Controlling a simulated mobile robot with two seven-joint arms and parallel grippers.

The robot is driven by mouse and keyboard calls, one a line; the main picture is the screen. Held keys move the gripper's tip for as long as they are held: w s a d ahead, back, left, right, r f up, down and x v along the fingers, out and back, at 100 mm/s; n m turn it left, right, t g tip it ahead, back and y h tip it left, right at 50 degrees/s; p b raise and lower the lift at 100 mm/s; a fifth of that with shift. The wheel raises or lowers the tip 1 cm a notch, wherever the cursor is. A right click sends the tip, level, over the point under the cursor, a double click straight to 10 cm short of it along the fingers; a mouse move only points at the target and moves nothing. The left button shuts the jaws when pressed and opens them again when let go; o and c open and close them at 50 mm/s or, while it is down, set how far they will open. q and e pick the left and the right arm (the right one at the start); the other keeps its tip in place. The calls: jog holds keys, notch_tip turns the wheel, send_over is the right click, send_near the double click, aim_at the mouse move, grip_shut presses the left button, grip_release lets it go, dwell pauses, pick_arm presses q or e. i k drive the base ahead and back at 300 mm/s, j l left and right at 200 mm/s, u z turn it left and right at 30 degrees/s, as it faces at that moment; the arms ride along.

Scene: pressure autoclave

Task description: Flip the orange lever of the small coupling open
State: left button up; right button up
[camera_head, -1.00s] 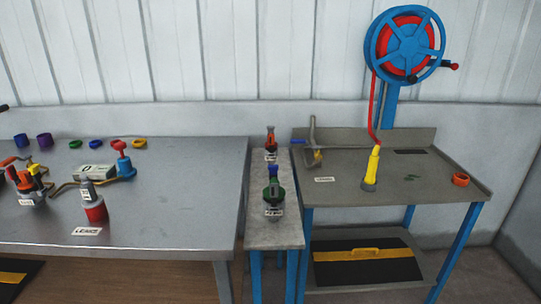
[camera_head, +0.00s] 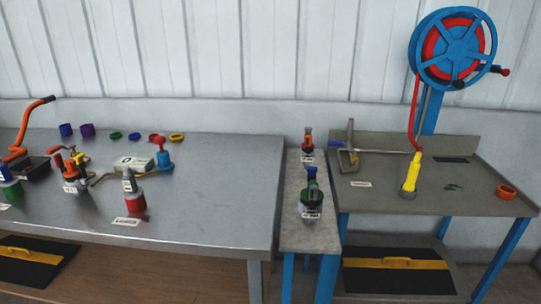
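I cannot tell for sure which item is the small coupling. A small fitting with an orange-red body and a grey top (camera_head: 307,143) stands at the back of the narrow grey bench. A green and dark fitting with a blue top (camera_head: 312,195) stands in front of it. On the left table, a cluster with orange levers and a yellow part (camera_head: 72,170) stands on a grey base. A long orange lever with a black end (camera_head: 30,120) rises at the far left. Label text and lever positions are too small to read. Neither of my grippers is in view.
The metal table (camera_head: 215,190) has a bare right half. It also holds a red and grey cylinder (camera_head: 136,198), a blue fitting (camera_head: 163,160) and several coloured rings.

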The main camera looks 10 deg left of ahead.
aim_at(309, 138)
jog(key=l+u, duration=0.1)
jog(key=u, duration=1)
jog(key=l+u, duration=0.4)
jog(key=k+l+u, duration=0.1)
jog(key=l+u, duration=0.15)
jog(key=u, duration=0.2)
jog(key=k+l+u, duration=0.2)
jog(key=l, duration=0.15)
jog(key=k+l+u, duration=0.25)
jog(key=k+l, duration=0.2)
jog(key=l, duration=0.2)
jog(key=k+l+u, duration=0.1)
jog(key=l, duration=0.25)
jog(key=k+l, duration=0.35)
jog(key=l+u, duration=0.05)
